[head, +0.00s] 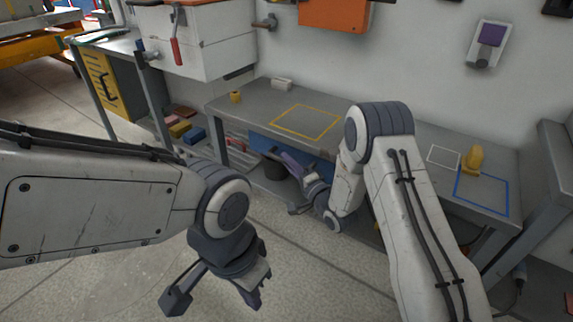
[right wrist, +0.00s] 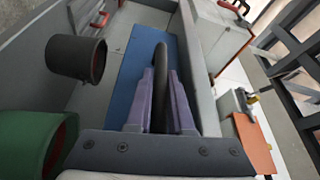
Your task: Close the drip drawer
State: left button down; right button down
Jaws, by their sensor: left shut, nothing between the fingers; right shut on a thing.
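The drip drawer shows as a blue front (head: 263,146) under the grey bench, partly hidden behind my right arm. In the right wrist view its blue face (right wrist: 124,82) fills the middle. A dark curved handle (right wrist: 161,70) stands out in front of it. My right gripper (head: 290,161) is at the drawer front. In the right wrist view its purple fingers (right wrist: 162,88) are shut on the handle, one on each side. How far the drawer stands out is hard to tell. My left gripper (head: 256,297) is shut and empty, low over the floor, apart from the drawer.
The bench top (head: 375,135) carries a yellow outline, a blue outline and a yellow object (head: 473,160). A dark bucket (right wrist: 76,58) and a green cylinder (right wrist: 32,142) are beside the drawer. Coloured blocks (head: 181,129) lie at the left. Floor in front is clear.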

jog(key=c, duration=0.8)
grip_release()
jog(key=shift+w+d, duration=0.15)
jog(key=p+v, duration=0.1)
jog(key=v, duration=0.9)
jog(key=shift+s, duration=0.2)
